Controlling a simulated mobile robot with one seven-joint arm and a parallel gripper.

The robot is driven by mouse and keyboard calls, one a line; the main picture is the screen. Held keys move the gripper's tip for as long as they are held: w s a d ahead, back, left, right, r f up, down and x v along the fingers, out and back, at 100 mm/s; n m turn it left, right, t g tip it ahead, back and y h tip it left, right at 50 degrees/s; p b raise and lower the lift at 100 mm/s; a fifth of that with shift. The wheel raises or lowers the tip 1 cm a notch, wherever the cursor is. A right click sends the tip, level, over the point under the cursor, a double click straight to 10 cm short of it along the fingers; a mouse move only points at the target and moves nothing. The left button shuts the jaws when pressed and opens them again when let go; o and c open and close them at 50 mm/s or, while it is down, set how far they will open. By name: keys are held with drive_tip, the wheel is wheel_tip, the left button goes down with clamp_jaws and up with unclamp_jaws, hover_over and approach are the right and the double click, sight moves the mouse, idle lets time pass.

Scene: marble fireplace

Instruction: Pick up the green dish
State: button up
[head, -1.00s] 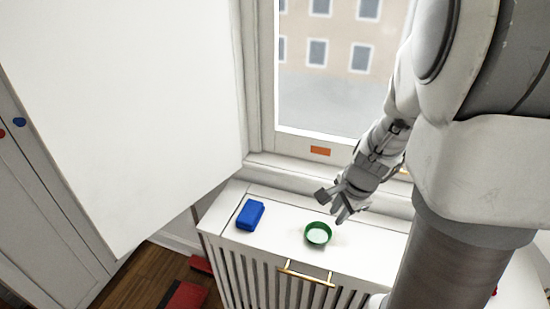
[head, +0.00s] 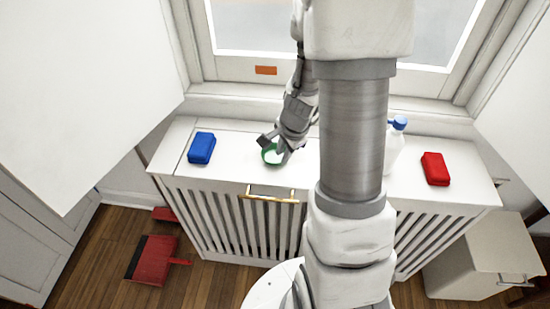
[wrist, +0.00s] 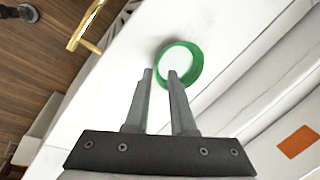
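The green dish (head: 267,157) is a small round bowl with a green rim and a pale inside. It sits on the white radiator cover below the window, partly hidden by my gripper in the head view. My gripper (head: 274,149) is right above it. In the wrist view, the dish (wrist: 181,62) is just beyond my fingertips (wrist: 161,73), which are apart with nothing held between them. The right fingertip overlaps the near part of the rim in the picture, and the left one is outside it. I cannot tell whether either touches.
On the white cover (head: 232,137), a blue block (head: 201,148) lies left of the dish; a white bottle with a blue top (head: 396,138) and a red block (head: 435,168) are to the right. A gold handle (head: 270,196) is in front.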

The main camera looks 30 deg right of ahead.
sight(282, 168)
drive_tip(key=b+x, duration=0.1)
drive_tip(key=x, duration=0.2)
drive_tip(key=shift+d+f, duration=0.15)
drive_tip(key=shift+f, duration=0.2)
clamp_jaws()
idle(1.0)
